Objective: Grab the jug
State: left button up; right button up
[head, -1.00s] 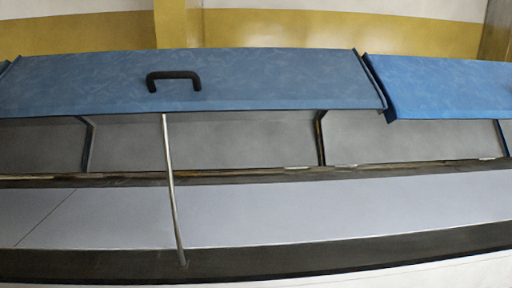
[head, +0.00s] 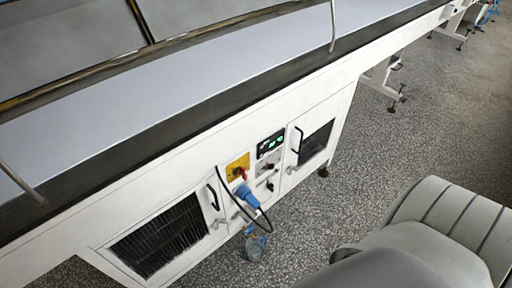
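A small greyish, see-through container (head: 256,248) with some blue near its top stands on the speckled floor, close to the front of the white machine. It may be the jug, but it is too small to tell for sure. Its upper part is close to a hanging dark cable in the picture. Neither of my grippers is in the head view.
The long white machine (head: 330,112) with a pale belt (head: 200,75) runs from lower left to upper right. Its front has vents, door handles, a control panel (head: 270,143) and a blue plug (head: 247,196) on a cable. Open floor (head: 440,120) lies to the right.

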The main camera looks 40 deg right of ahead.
aim_at(254, 245)
jog(key=k+z, duration=0.45)
jog(key=k+l+z, duration=0.2)
jog(key=z, duration=0.2)
jog(key=k, duration=0.1)
